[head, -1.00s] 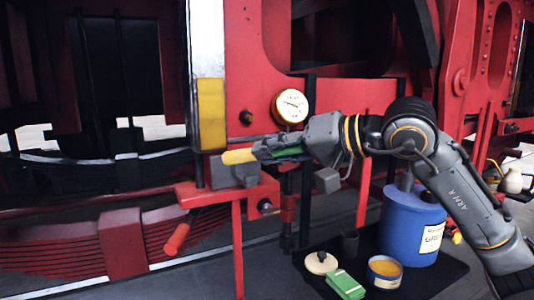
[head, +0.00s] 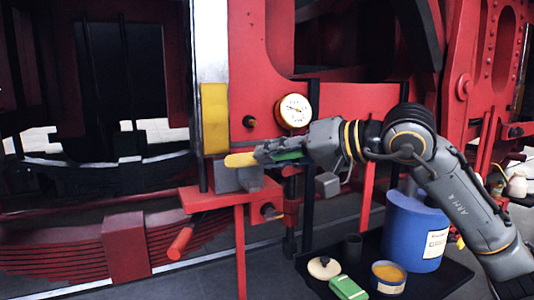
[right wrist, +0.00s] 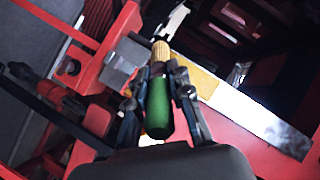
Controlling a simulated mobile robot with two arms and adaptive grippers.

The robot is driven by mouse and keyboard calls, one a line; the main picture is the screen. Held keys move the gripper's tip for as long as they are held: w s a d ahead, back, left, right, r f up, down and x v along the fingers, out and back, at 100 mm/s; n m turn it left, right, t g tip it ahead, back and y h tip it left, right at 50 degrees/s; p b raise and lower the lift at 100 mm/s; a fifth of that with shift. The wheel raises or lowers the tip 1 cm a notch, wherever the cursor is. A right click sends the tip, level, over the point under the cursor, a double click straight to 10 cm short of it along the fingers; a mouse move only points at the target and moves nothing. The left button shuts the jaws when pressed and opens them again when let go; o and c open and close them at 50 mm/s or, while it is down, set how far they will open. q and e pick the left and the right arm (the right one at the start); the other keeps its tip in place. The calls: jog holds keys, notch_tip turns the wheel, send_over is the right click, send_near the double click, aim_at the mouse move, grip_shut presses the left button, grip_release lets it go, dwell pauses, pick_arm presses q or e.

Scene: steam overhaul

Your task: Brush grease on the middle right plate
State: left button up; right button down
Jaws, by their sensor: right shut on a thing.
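My right gripper (head: 268,153) is shut on a brush with a green handle (head: 290,155) and a yellow bristle end (head: 240,160). The brush lies nearly level, bristles pointing left, just below the yellow plate (head: 214,118) on the bright upright guide. I cannot tell whether the bristles touch anything. In the right wrist view the fingers (right wrist: 157,82) grip either side of the brush, its green handle (right wrist: 158,110) towards me; the bristles (right wrist: 160,55) lie beside the yellow plate (right wrist: 197,78). My left gripper is not in view.
A grey block (head: 236,178) on a red bracket (head: 215,197) sits right under the bristles. A round gauge (head: 293,111) is above my right gripper. A dark mat below holds a blue drum (head: 412,232), an open orange tin (head: 388,277), a lid (head: 323,267) and a green block (head: 347,288).

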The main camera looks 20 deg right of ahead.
jog(key=w+p, duration=0.2)
jog(key=w, duration=0.4)
jog(key=shift+w, duration=0.4)
jog(key=shift+w+a+p, duration=0.1)
jog(key=shift+w+p, duration=0.4)
jog(key=shift+w, duration=0.1)
dwell(0.4)
jog(key=shift+r+p, duration=3.15)
jog(key=shift+r, duration=0.85)
notch_tip(320, 180, down, 8)
jog(key=b, duration=0.7)
